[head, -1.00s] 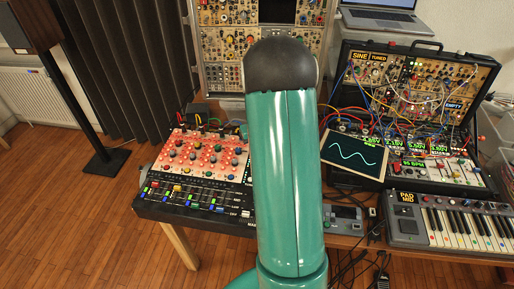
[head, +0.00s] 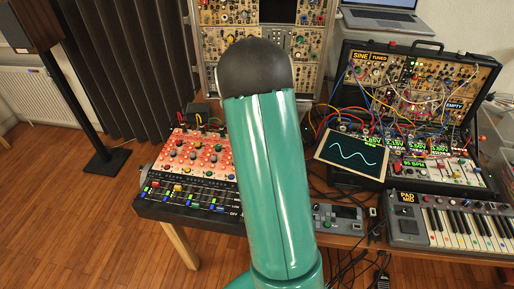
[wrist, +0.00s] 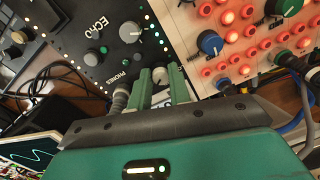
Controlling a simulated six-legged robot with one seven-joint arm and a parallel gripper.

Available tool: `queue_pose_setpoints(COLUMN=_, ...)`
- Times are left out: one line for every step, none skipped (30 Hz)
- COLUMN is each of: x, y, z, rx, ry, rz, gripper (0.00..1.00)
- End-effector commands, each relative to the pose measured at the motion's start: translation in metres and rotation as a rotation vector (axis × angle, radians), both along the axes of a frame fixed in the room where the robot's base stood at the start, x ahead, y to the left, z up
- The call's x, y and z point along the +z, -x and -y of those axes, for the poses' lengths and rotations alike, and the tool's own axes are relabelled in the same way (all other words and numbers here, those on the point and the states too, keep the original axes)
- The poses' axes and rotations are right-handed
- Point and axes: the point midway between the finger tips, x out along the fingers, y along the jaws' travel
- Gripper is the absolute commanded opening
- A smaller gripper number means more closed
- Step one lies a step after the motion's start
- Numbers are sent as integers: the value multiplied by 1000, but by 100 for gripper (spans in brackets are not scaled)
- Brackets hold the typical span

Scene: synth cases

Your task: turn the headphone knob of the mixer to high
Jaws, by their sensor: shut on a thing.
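The mixer (head: 190,198) lies on the table at the left in the head view, with a red-dotted knob panel and a black section. My arm hides its right end there, and my gripper does not show in that view. In the wrist view, the mixer's black panel (wrist: 112,22) carries the labels ECHO and PHONES. My gripper (wrist: 160,82) is at its edge, beside the PHONES label. Its green fingers are shut on a small grey knob (wrist: 159,74), the headphone knob by its place. The fingers mostly cover it, so its setting cannot be read.
Beside the fingers in the wrist view are a grey plug (wrist: 121,95) and the red-dotted panel (wrist: 225,40) with blue and green knobs. In the head view, a small screen (head: 350,155), a patched synth case (head: 405,95) and a keyboard (head: 455,225) stand to the right.

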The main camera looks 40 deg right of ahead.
Motion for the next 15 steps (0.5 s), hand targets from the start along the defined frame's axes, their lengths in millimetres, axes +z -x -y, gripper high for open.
queue_pose_setpoints(x=1, y=-1, z=0, rx=-18, ry=1, rz=1, gripper=0)
queue_pose_setpoints(x=1, y=-1, z=0, rx=-29, ry=2, rz=2, gripper=0)
queue_pose_setpoints(x=1, y=-1, z=0, rx=-40, ry=1, rz=2, gripper=0)
queue_pose_setpoints(x=1, y=-1, z=0, rx=-49, ry=1, rz=1, gripper=0)
queue_pose_setpoints(x=1, y=-1, z=0, rx=-57, ry=1, rz=1, gripper=0)
queue_pose_setpoints(x=1, y=-1, z=0, rx=-65, ry=1, rz=3, gripper=0)
queue_pose_setpoints(x=1, y=-1, z=0, rx=-69, ry=1, rz=2, gripper=0)
queue_pose_setpoints(x=1, y=-1, z=0, rx=-73, ry=1, rz=2, gripper=0)
queue_pose_setpoints(x=1, y=-1, z=0, rx=-77, ry=1, rz=2, gripper=0)
queue_pose_setpoints(x=1, y=-1, z=0, rx=-80, ry=1, rz=2, gripper=0)
queue_pose_setpoints(x=1, y=-1, z=0, rx=-81, ry=1, rz=2, gripper=0)
queue_pose_setpoints(x=1, y=-1, z=0, rx=-83, ry=1, rz=2, gripper=0)
queue_pose_setpoints(x=1, y=-1, z=0, rx=-84, ry=1, rz=2, gripper=0)
queue_pose_setpoints(x=1, y=-1, z=0, rx=-84, ry=1, rz=2, gripper=0)
queue_pose_setpoints(x=1, y=-1, z=0, rx=-84, ry=1, rz=2, gripper=0)
